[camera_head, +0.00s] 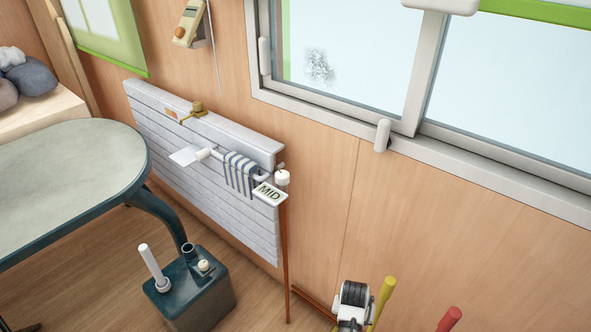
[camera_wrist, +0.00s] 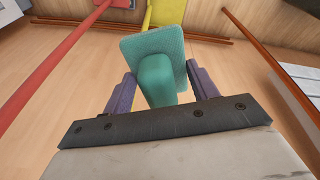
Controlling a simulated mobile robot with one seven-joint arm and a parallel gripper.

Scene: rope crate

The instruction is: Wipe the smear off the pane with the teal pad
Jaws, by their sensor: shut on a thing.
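A grey speckled smear (camera_head: 319,66) shows on the left part of the window pane (camera_head: 370,60) in the head view. The teal pad (camera_wrist: 153,45) is in the wrist view, a flat squarish plate with a thick teal handle (camera_wrist: 156,80). My gripper (camera_wrist: 162,80) is shut on this handle, with one purple finger on each side. The plate lies beyond the fingertips. The pad does not show in the head view, and neither view shows pad and smear together. The pad's far face is hidden.
A white window frame (camera_head: 330,115) with a handle (camera_head: 382,135) borders the pane. Below it are a grey radiator (camera_head: 200,190) with a striped cloth (camera_head: 240,172), and a green can (camera_head: 195,295). A table (camera_head: 70,175) stands left. Yellow (camera_head: 384,298) and red (camera_head: 450,319) poles rise at the bottom.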

